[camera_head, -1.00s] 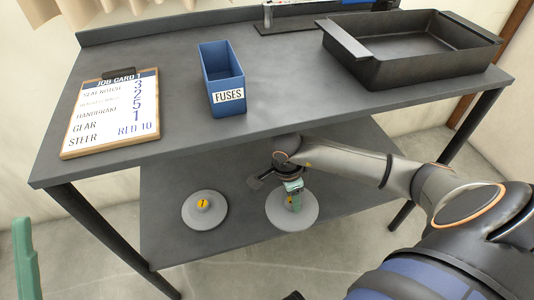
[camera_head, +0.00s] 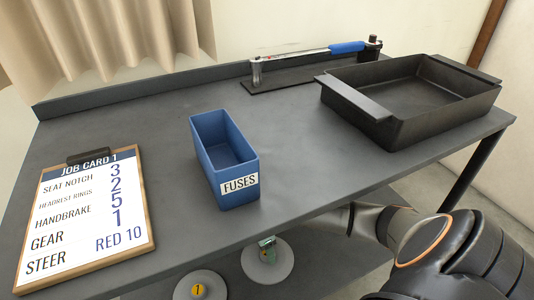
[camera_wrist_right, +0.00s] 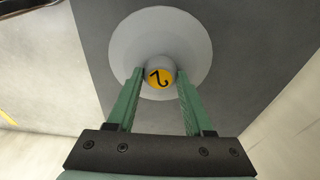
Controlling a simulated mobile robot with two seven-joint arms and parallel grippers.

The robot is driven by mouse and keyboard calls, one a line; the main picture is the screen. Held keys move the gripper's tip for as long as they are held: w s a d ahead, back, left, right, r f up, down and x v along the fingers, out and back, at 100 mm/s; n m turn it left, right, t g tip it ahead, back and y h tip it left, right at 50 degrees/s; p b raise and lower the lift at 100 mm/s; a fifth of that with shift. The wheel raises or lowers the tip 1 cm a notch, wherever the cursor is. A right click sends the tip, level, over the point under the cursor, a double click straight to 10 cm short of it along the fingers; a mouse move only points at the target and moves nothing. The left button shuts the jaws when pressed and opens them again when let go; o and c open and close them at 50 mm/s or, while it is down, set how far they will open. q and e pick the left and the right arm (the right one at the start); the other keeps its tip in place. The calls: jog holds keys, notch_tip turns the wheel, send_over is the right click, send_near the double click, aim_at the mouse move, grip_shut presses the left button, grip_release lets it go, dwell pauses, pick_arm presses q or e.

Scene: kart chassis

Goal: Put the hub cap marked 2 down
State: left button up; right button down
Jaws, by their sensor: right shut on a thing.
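The hub cap marked 2 is a pale grey disc with a knob and a yellow badge. In the right wrist view the hub cap (camera_wrist_right: 198,45) faces me, its knob between the green fingers of my right gripper (camera_wrist_right: 160,82). In the head view the hub cap (camera_head: 284,264) shows below the table's front edge, with my right gripper (camera_head: 267,243) shut on its knob. I cannot tell whether the disc touches the lower shelf. My left gripper is out of view.
A second grey hub cap (camera_head: 212,285) marked 1 lies left of it, partly cut off. The table (camera_head: 300,140) above holds a blue FUSES bin (camera_head: 208,165), a job card (camera_head: 85,220), a black tray (camera_head: 375,130) and a blue-handled tool (camera_head: 345,47).

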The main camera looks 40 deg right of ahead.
aim_at(263, 254)
jog(key=shift+f+b, duration=0.85)
jog(key=shift+f, duration=1.4)
jog(key=shift+f, duration=0.2)
jog(key=shift+c, duration=1.4)
grip_release()
jog(key=r+p, duration=0.1)
jog(key=r, duration=0.1)
jog(key=r+p, duration=0.1)
jog(key=r, duration=0.1)
jog(key=r+p, duration=0.1)
jog(key=r, duration=0.2)
jog(key=shift+w+a, duration=0.25)
jog(key=shift+a, duration=0.15)
jog(key=shift+a+r, duration=0.1)
jog(key=shift+r, duration=0.3)
